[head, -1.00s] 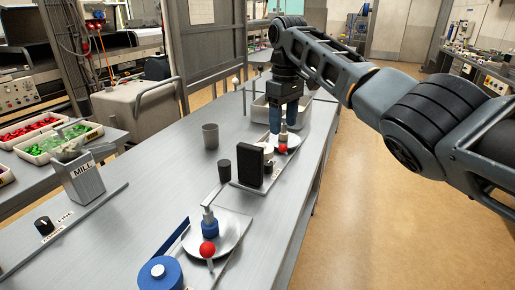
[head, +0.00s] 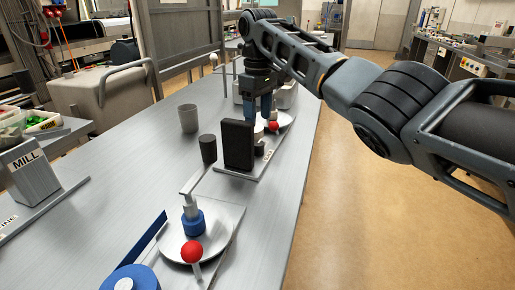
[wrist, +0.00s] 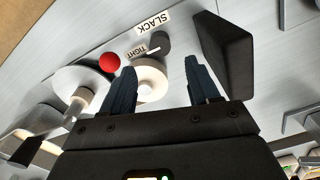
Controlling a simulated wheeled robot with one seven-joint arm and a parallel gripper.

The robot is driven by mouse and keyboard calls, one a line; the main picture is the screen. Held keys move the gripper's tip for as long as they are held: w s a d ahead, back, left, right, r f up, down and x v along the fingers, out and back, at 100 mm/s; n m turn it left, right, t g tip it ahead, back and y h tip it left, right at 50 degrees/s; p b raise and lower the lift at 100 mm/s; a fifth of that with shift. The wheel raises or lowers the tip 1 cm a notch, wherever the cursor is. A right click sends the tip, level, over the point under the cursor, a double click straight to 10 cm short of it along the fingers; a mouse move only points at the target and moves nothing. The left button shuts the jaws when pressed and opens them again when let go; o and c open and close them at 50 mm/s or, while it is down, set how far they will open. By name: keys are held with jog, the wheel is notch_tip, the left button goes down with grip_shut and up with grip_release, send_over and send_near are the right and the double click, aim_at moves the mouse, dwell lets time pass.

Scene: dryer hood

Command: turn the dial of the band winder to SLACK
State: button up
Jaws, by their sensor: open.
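The band winder stands on the bench under my gripper, with a black upright block (head: 238,145), a red ball (head: 273,126) and a pale round plate (head: 284,121). In the wrist view its small dark dial (wrist: 160,41) sits beside the TIGHT label (wrist: 146,51) and the SLACK label (wrist: 153,23). A white mark on the dial's near side appears to face TIGHT. A white round spool (wrist: 149,82) lies between my blue fingers in the picture; I cannot tell whether they touch it. My gripper (head: 260,116) is open and points down; it also shows in the wrist view (wrist: 160,68).
A dark cup (head: 208,149) and a grey cup (head: 188,118) stand left of the winder. The MILL box (head: 29,172) is far left. The bench between is clear.

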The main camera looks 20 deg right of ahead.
aim_at(258, 143)
notch_tip(258, 143, down, 8)
jog(key=shift+f, duration=0.1)
dwell(0.4)
jog(key=shift+p, duration=0.3)
jog(key=c, duration=1)
